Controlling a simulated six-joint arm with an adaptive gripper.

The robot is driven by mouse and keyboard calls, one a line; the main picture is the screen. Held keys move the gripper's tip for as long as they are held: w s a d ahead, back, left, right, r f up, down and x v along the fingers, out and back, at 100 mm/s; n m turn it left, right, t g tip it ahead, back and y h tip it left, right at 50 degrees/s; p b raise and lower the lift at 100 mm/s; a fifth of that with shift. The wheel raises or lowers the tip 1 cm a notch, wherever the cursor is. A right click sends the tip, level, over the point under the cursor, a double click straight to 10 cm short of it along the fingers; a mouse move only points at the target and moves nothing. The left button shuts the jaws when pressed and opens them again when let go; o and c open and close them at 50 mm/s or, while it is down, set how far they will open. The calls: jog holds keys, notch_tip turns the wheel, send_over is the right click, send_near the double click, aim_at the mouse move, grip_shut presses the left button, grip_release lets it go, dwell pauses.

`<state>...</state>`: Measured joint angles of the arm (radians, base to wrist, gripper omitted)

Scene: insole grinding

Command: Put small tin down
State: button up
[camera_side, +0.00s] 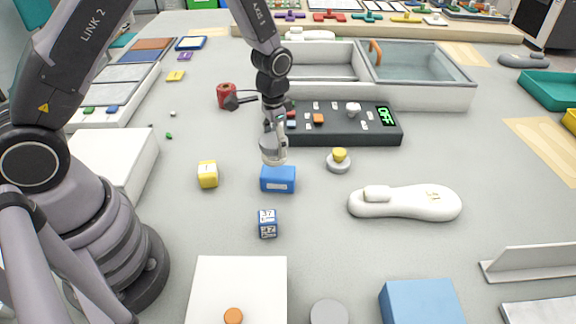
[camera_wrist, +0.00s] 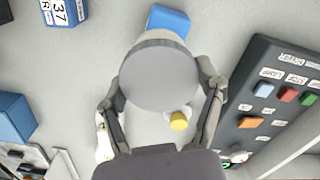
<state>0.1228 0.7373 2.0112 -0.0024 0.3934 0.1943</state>
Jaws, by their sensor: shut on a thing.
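The small tin (camera_wrist: 158,76), grey with a flat round lid, sits between the two fingers of my gripper (camera_wrist: 161,92) in the wrist view. In the side view the tin (camera_side: 272,151) shows pale below my gripper (camera_side: 274,132), which points down and is shut on it. The tin appears just behind and above a blue box (camera_side: 278,181). I cannot tell whether its underside touches anything, since the lower edge is close to the box.
A dark control panel (camera_side: 370,134) lies right behind my gripper. A yellow-topped grey knob (camera_side: 340,160) stands to the right, a yellow block (camera_side: 207,174) to the left and a numbered cube (camera_side: 267,223) in front. A white insole form (camera_side: 410,203) lies farther right.

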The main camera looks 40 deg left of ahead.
jog(key=shift+w+f, duration=0.25)
jog(key=shift+f, duration=0.05)
jog(key=shift+w+f, duration=0.15)
jog(key=shift+f, duration=0.75)
jog(key=shift+w+f, duration=0.15)
jog(key=shift+f, duration=0.75)
jog(key=shift+f, duration=0.1)
jog(key=o, duration=1.2)
